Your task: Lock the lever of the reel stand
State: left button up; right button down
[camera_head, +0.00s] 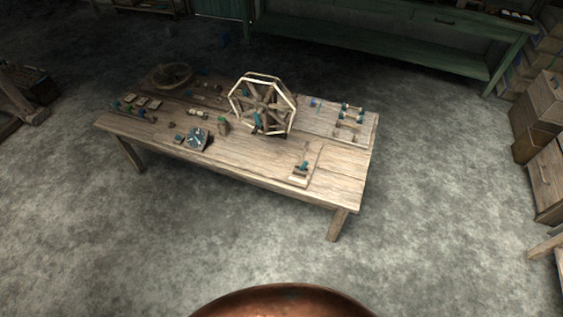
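The reel stand (262,104) stands upright on the wooden table (240,153), a little right of its middle. It has a pale many-sided wheel with wooden spokes. A small teal part (257,127) shows low on the stand; I cannot tell whether it is the lever or how it is set. Neither of my grippers is in view.
Small items lie on the table: a dark dial-like piece (198,138), a round basket (172,75), a small board with a teal-topped piece (302,171) and a spool rack (349,120). Crates (541,103) stand at the right. The floor in front is clear.

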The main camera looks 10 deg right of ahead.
aim_at(305, 163)
jog(key=u, duration=1.85)
jog(key=i, duration=1.65)
jog(key=z, duration=2.35)
